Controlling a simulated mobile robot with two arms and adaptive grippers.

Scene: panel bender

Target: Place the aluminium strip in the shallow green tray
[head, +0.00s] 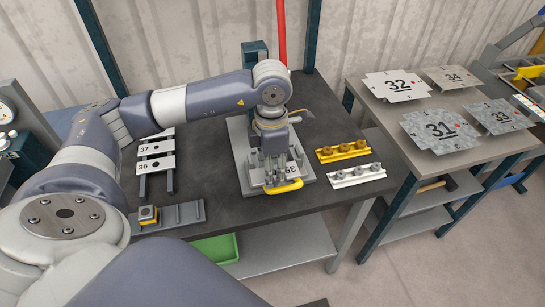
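My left gripper (275,165) points down over a pale metal piece marked 35 (288,177) on a grey fixture plate (239,150) with a yellow handle (283,187) in front. The gripper hides part of the piece, and I cannot tell whether its fingers are open or touching it. Pale strips marked 37 (156,147) and 36 (155,164) lie across a dark rack to the left. No label shows which piece is the aluminium strip. A green tray (216,249) shows partly below the table's front edge. My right gripper is out of view.
A yellow rail (342,151) and a silvery rail (357,177), each with several knobs, lie right of the fixture. A grey bar (180,213) with a small block lies at front left. A right-hand table holds several numbered plates, including 31 (440,131). A red post stands behind.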

